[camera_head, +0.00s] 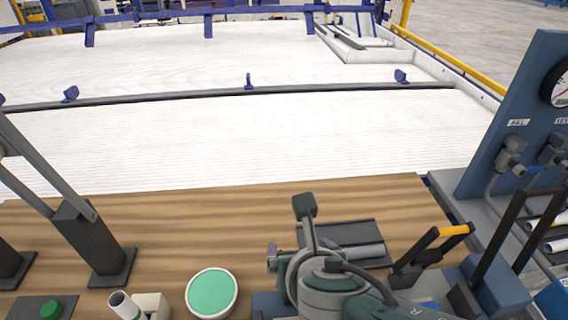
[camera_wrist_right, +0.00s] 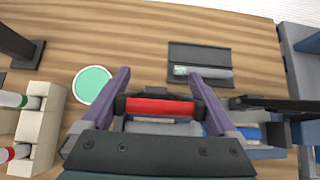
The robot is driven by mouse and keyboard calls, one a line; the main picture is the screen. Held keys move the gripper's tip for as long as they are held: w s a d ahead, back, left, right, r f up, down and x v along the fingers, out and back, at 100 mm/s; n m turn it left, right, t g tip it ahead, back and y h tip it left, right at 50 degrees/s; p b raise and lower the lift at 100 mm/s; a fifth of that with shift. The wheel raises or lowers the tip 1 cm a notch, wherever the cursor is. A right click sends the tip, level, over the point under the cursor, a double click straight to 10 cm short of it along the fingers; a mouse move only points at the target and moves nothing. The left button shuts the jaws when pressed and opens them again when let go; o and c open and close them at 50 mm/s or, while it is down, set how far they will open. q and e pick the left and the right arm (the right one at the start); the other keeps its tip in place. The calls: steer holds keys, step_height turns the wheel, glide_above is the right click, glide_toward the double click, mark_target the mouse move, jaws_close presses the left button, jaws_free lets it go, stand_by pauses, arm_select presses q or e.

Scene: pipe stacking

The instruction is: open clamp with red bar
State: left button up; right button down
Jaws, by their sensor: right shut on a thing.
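The red bar (camera_wrist_right: 160,106) of a dark clamp lies across the middle of the right wrist view. My right gripper (camera_wrist_right: 158,78) has its two purple fingers at the bar's two ends and is shut on it. The clamp's body below the bar is partly hidden by the gripper. In the head view my right gripper (camera_head: 300,250) is at the front of the wooden table, and my wrist hides the red bar there. Another clamp with a yellow bar (camera_head: 453,231) stands to the right, its bar raised. My left gripper is in neither view.
A green disc (camera_head: 212,292) lies left of my right gripper. A dark tray (camera_head: 370,232) with a grey piece lies beyond it. A white pipe (camera_head: 122,303) stands in a beige holder. A blue gauge panel (camera_head: 520,90) rises at right. The middle of the wooden table (camera_head: 200,220) is clear.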

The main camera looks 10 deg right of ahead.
steer(key=shift+d+f, duration=0.1)
steer(key=shift+f, duration=0.05)
stand_by(0.4)
jaws_free()
steer(key=p+v, duration=0.7)
steer(key=v, duration=0.3)
steer(key=shift+p, duration=0.35)
